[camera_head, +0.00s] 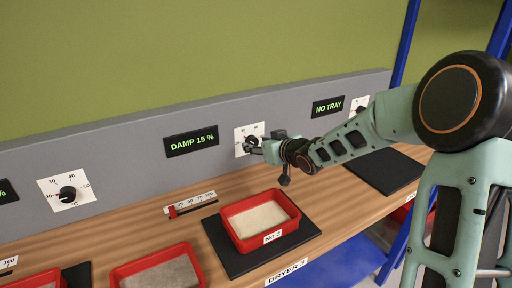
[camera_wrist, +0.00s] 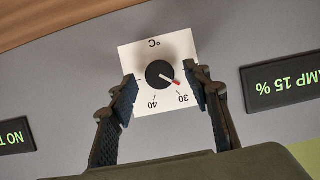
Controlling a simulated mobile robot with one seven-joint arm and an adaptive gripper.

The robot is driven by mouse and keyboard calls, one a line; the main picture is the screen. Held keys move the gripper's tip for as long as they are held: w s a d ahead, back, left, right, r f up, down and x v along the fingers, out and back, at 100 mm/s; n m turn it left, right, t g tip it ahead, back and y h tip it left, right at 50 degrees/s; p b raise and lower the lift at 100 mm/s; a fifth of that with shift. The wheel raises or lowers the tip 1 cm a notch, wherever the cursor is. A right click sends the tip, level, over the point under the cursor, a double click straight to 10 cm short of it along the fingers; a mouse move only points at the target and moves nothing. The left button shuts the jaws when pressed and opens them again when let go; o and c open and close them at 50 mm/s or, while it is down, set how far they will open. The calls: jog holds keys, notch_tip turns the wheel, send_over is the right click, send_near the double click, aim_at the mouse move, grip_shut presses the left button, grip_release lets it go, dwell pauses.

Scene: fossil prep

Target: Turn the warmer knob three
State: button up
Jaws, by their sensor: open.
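The warmer knob above the DRYER 3 label (camera_head: 287,273) is black and round on a white dial plate (camera_head: 240,131). In the head view my gripper (camera_head: 252,148) covers much of it. In the wrist view, which is upside down, the knob (camera_wrist: 159,72) sits in the middle of its plate (camera_wrist: 150,45). Its red pointer end lies just short of the 30 mark, on the side away from 40. My gripper (camera_wrist: 161,82) is open, one finger on each side of the knob, with a visible gap to it on both sides. The right finger covers part of the plate.
A display reading DAMP 15 % (camera_head: 191,141) is left of the dial. Below, a red tray (camera_head: 233,232) of pale material stands on a black mat (camera_head: 237,265). Another knob (camera_head: 68,194) is at left, a NO TRAY display (camera_head: 327,106) at right.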

jog(key=shift+x, duration=0.8)
jog(key=shift+c, duration=0.7)
jog(key=c, duration=1)
